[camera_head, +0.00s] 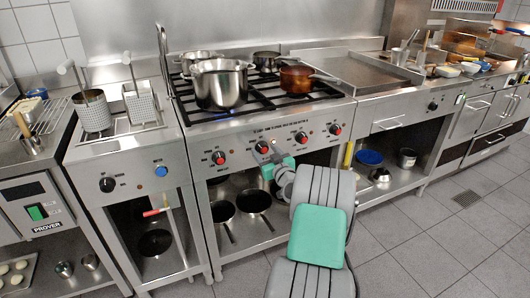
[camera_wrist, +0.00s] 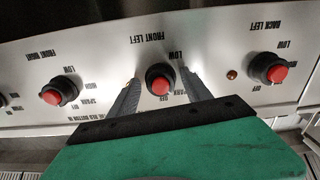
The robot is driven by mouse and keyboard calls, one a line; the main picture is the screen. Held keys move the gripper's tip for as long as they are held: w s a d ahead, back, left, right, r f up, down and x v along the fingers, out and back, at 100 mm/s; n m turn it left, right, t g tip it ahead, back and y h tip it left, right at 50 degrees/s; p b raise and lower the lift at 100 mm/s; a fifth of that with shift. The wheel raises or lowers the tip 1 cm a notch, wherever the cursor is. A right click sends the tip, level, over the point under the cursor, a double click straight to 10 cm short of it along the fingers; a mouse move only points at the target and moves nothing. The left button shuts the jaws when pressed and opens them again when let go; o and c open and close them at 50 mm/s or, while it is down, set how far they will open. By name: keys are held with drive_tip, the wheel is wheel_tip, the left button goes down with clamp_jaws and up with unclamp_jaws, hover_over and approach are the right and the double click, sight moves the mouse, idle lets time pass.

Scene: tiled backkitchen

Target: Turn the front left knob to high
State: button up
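The front left knob (camera_wrist: 159,80) is black with a red centre. It sits under the upside-down "FRONT LEFT" label in the wrist view, with "LOW" and "OFF" marks beside it. My gripper (camera_wrist: 160,88) has one finger on each side of this knob, with visible gaps, so it is open around the knob. I cannot tell how deep the fingertips reach or where the knob points. In the head view the front left knob (camera_head: 262,147) is second from the left on the stove panel, and my gripper (camera_head: 268,160) is just below it, partly hiding that area.
The back left knob (camera_wrist: 273,70) and front right knob (camera_wrist: 56,94) flank it on the panel. A steel pot (camera_head: 220,84) and a copper pan (camera_head: 296,79) stand on the burners above. Pans lie on the shelf below. The tiled floor (camera_head: 410,215) at right is clear.

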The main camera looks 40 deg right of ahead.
clamp_jaws()
idle(0.4)
drive_tip(key=shift+f+b, duration=0.15)
drive_tip(key=shift+b, duration=0.4)
drive_tip(key=n+b, duration=0.1)
drive_tip(key=b, duration=0.3)
drive_tip(key=shift+f+n, duration=0.25)
drive_tip(key=shift+n, duration=0.15)
drive_tip(key=n+b, duration=0.3)
drive_tip(key=b, duration=0.4)
drive_tip(key=shift+f+b, duration=0.15)
drive_tip(key=shift+b, duration=0.2)
drive_tip(key=n+b, duration=0.1)
drive_tip(key=b, duration=0.1)
drive_tip(key=n+b, duration=0.1)
drive_tip(key=b, duration=0.1)
drive_tip(key=n+b, duration=0.1)
drive_tip(key=b, duration=0.2)
drive_tip(key=shift+r+n, duration=0.25)
drive_tip(key=shift+n, duration=0.15)
drive_tip(key=shift+r+n+b, duration=0.25)
drive_tip(key=shift+n+b, duration=0.35)
drive_tip(key=shift+b, duration=0.4)
drive_tip(key=shift+d, duration=0.1)
drive_tip(key=shift+r, duration=0.1)
